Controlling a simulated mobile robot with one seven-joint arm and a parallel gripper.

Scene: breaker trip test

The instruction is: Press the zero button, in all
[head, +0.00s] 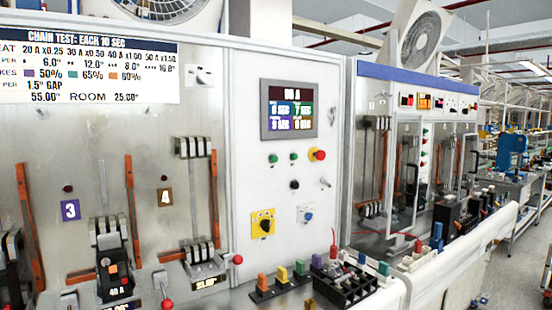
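The test cabinet's control panel (246,130) faces me in the head view, with several buttons and knobs. Below its display (289,110) are two green buttons (273,158), a red button with yellow at its edge (318,155) and a black round control (294,185). Lower down are a yellow plate with a dark knob (263,224) and a small blue control (306,214) on a pale plate. Their labels are too small to read, so I cannot tell which one is the zero button. My gripper is not in view.
A breaker (112,267) marked 40 A is in the bay with the purple 3 tag (70,210). Red-ball levers (237,259) stick out at the front. Colored blocks and a black terminal block (345,285) sit on the ledge. An aisle floor (515,270) is clear at right.

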